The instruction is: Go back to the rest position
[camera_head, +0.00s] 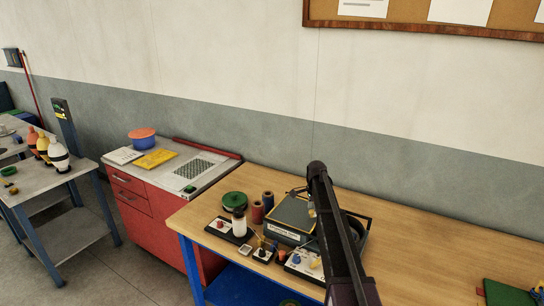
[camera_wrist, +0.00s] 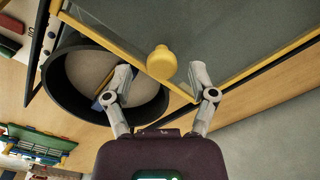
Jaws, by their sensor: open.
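My gripper (camera_wrist: 160,70) is open, with its two fingers wide apart in the wrist view. A yellow knob (camera_wrist: 161,63) shows between and beyond the fingertips, with clear gaps on both sides; I see no contact. The knob sits on a grey panel with a yellow edge (camera_wrist: 215,40). In the head view my dark arm reaches over the wooden table beside a grey box (camera_head: 292,212), and it hides much of my gripper there.
A black round bin (camera_wrist: 62,95) stands close beside the panel. On the wooden table (camera_head: 430,245) are a green spool (camera_head: 234,200), a white jar (camera_head: 239,224) and small trays. A red cabinet (camera_head: 150,225) stands left. The table's right part is mostly clear.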

